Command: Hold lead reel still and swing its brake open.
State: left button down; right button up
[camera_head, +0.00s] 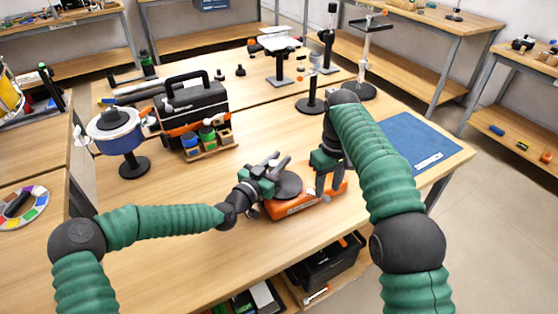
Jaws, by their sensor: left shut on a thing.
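The lead reel, which I take to be the low orange unit with a dark round disc (288,186), lies on the near part of the wooden table. My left gripper (277,166) reaches in from the left and is shut at the reel's left side, by the disc. The exact part between its fingers is hidden. My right gripper (329,187) points down over the reel's right end, with its fingers apart. I cannot make out whether they touch it. The brake is too small to pick out.
A black case (192,103) with small coloured bins stands at the back left, beside a blue-and-white drum on a stand (116,128). Black stands (311,103) stand behind the reel. A blue mat (407,145) lies at right. The table left of the reel is clear.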

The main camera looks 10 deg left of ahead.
aim_at(327, 196)
jog(key=shift+f, duration=1.65)
jog(key=shift+c, duration=0.5)
grip_shut()
